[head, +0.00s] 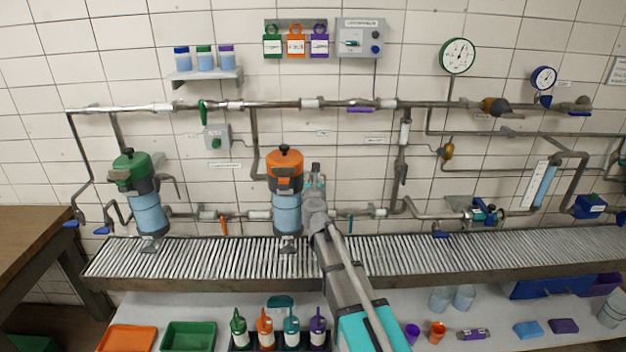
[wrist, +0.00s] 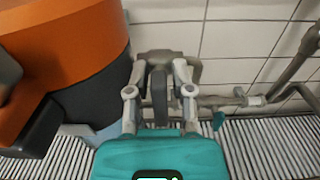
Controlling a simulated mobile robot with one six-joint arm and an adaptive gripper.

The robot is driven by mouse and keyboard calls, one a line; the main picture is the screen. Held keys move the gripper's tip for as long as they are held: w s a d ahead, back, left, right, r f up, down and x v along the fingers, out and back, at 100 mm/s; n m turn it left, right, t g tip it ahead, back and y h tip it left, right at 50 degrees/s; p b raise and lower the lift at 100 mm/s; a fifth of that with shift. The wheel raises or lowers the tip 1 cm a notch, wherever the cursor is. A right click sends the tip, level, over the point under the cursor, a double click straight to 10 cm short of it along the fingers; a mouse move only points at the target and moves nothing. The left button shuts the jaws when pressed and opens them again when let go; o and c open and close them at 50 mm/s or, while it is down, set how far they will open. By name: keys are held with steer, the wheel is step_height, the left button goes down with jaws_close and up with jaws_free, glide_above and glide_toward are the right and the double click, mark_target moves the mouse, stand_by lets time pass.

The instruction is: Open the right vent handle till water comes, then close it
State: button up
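The right filter housing has an orange lid (head: 285,168) over a dark collar and a blue clear bowl (head: 287,213). In the wrist view its orange lid (wrist: 65,35) fills the upper left. My gripper (head: 316,172) is just right of the lid. In the wrist view, a dark upright lever (wrist: 159,94), seemingly the right vent handle, stands between the two fingers of my gripper (wrist: 160,80). The fingers look apart, with small gaps on both sides of the lever. A grey fitting lies behind the fingertips. My arm hides this vent in the head view. No water shows.
A green-lidded filter (head: 130,165) stands at the left. A slatted grate (head: 190,257) runs below the pipes. Pipes with coloured valve levers cross the tiled wall, close to my gripper. Several bottles (head: 265,328) and trays sit on the lower shelf.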

steer(key=shift+c, duration=0.3)
jaws_close()
steer(key=shift+n, duration=0.4)
steer(key=n, duration=0.3)
steer(key=shift+a, duration=0.1)
steer(key=shift+a+n, duration=0.1)
steer(key=shift+n, duration=2)
steer(key=shift+o, duration=0.3)
jaws_free()
